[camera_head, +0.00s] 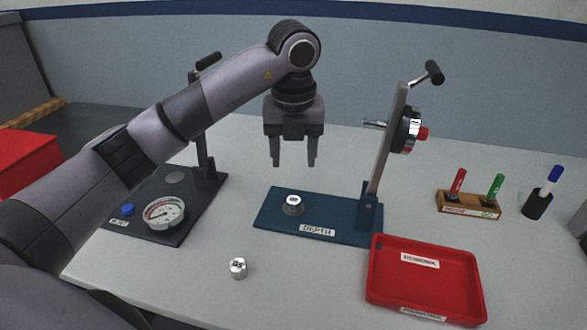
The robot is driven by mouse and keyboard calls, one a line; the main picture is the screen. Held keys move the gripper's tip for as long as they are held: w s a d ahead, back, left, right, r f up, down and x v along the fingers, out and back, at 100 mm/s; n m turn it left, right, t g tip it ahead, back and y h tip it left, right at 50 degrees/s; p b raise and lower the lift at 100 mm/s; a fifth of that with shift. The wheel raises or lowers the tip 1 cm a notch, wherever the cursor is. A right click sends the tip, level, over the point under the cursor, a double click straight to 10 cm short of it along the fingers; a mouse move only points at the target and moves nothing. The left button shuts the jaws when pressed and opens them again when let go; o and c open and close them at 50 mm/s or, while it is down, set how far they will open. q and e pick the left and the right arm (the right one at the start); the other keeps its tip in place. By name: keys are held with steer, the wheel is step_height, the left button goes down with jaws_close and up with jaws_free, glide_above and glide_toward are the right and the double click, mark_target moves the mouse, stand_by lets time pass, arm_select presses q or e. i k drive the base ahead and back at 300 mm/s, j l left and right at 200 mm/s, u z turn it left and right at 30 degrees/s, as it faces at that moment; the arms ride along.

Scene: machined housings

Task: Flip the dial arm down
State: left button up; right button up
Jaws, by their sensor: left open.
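The grey dial arm (388,140) stands raised, leaning slightly right, hinged at the right end of the blue base plate (262,214) labelled DEPTH. Its dial (406,131) is seen nearly edge-on, with a red part on the right and a thin metal stem to the left. A black handle (433,72) tops the arm. A small metal housing (294,200) sits on a round seat on the plate. My left gripper (294,162) points down, open and empty, left of the dial arm and apparently above the plate. My right gripper is out of view.
A dark fixture (190,222) with a round gauge (164,213) stands left, behind my left arm. A loose metal housing (238,268) lies at the front. A red tray (425,283), a marker holder (468,205) and a black cup (537,205) are on the right.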

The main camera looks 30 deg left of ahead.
mark_target(401, 130)
steer(key=k, duration=1)
